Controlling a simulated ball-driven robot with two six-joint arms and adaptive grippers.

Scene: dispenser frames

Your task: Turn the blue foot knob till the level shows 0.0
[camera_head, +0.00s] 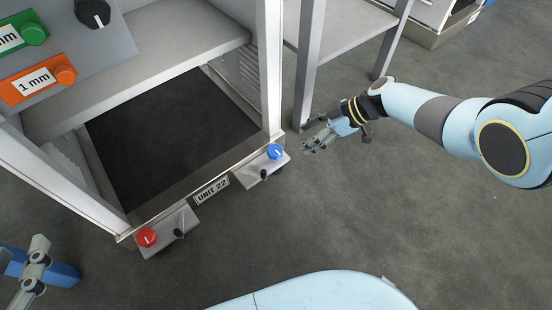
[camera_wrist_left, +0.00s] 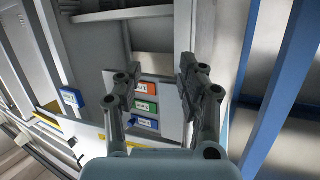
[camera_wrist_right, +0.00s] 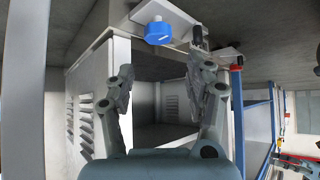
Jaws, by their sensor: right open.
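The blue foot knob (camera_head: 275,152) sits on a bracket at the right front foot of the frame marked UNIT 22. It also shows in the right wrist view (camera_wrist_right: 158,32), above and ahead of the fingers. My right gripper (camera_head: 312,136) is open and empty, to the right of the blue knob and apart from it. My left gripper (camera_wrist_left: 155,85) is open and empty in the left wrist view, facing a panel with orange, green and blue labels. No level readout is visible.
A red knob (camera_head: 146,237) sits on the left front foot. Small black levers (camera_head: 264,174) stand beside both knobs. A grey panel with green and orange buttons (camera_head: 65,75) is at upper left. Another frame's post (camera_head: 309,60) stands close behind my right gripper. The floor in front is clear.

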